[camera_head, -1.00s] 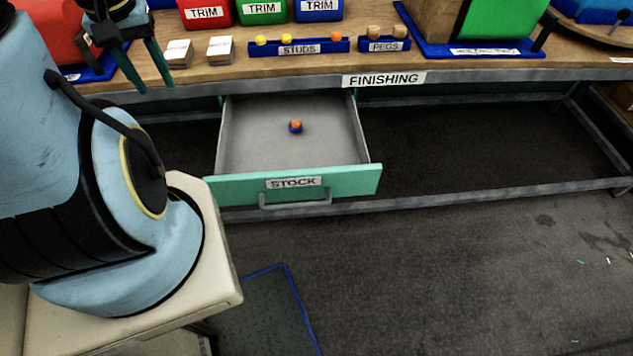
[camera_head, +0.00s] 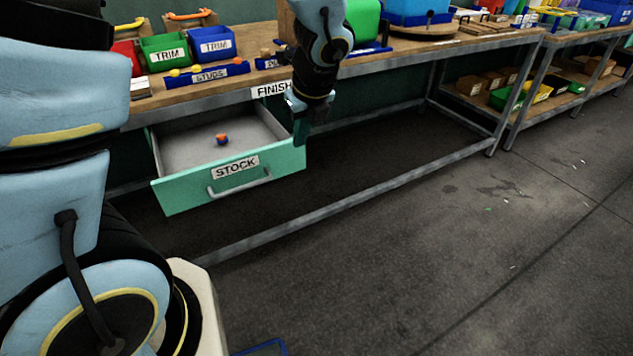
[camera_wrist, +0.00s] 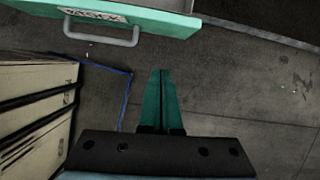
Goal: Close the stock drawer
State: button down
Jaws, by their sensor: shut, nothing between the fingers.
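The stock drawer (camera_head: 190,194) is pulled out under the bench, with a green front, a "STOCK" label and a grey handle (camera_head: 240,184). A small orange and blue piece (camera_head: 222,139) lies inside it. In the head view my gripper (camera_head: 300,132) points down at the right end of the drawer front, overlapping its corner; I cannot tell if it touches. In the wrist view the drawer front (camera_wrist: 180,24) and handle show at the top, and my green fingers (camera_wrist: 160,72) are together and empty, apart from the front in that picture.
The bench edge with the "FINISHING" label (camera_head: 271,89) runs above the drawer. Blue and green trim bins (camera_head: 211,42) and a studs tray (camera_head: 208,75) stand on top. A low frame rail (camera_head: 330,210) crosses below. The floor in front (camera_head: 430,250) is mostly clear.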

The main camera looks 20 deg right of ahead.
aim_at(293, 156)
jog(key=shift+m, duration=0.4)
jog(key=x, duration=0.3)
jog(key=w+x, duration=0.1)
jog(key=x, duration=0.6)
jog(key=shift+w+d, duration=0.25)
jog(key=shift+d, duration=0.15)
jog(key=shift+w+f, duration=0.1)
jog(key=shift+w, duration=0.65)
jog(key=shift+w+a, duration=0.1)
jog(key=shift+w, duration=0.05)
